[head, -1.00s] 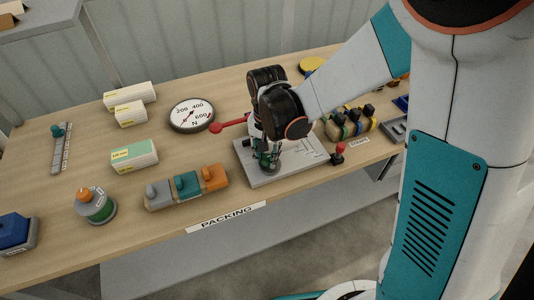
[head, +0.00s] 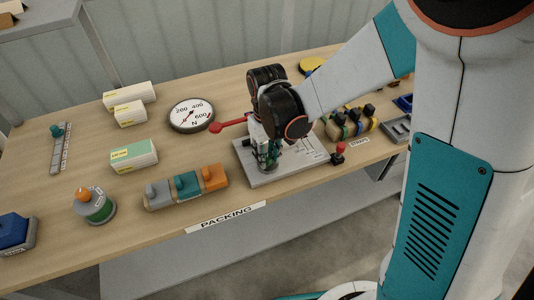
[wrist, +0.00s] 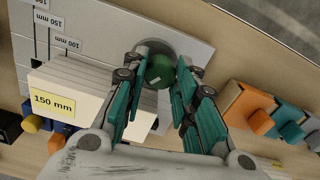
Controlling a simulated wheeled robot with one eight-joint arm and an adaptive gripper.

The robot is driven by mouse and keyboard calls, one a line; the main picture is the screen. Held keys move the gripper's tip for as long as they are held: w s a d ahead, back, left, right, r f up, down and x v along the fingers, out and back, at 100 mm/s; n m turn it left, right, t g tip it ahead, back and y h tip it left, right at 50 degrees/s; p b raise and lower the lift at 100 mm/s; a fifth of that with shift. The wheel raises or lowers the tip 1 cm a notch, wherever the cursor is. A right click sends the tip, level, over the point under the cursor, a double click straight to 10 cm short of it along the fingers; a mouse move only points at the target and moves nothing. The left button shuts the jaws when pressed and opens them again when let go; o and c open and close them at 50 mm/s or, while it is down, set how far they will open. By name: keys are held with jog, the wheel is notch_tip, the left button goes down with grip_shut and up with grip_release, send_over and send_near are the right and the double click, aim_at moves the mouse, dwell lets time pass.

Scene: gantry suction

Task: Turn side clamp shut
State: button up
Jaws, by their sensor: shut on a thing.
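The side clamp appears to be the round green knob (wrist: 160,71) on a grey round base at the edge of a pale marked plate (wrist: 110,25). In the wrist view my gripper (wrist: 161,72) has one teal finger on each side of the knob and is shut on it. In the head view my gripper (head: 268,157) points down at the left part of the plate (head: 310,153) and mostly hides the knob. A white stack (wrist: 85,88) labelled 150 mm is beside the left finger.
A grey, teal and orange block row (head: 187,187) stands just left of the plate. A red-ended lever (head: 216,127) and a round dial (head: 191,115) are behind it. A small red-topped stick (head: 338,150) stands right. White boxes (head: 134,155) are farther left.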

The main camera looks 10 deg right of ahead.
aim_at(267, 157)
jog(key=n, duration=0.3)
jog(key=shift+n, duration=2.1)
jog(key=o, duration=0.8)
jog(key=shift+r, duration=3.75)
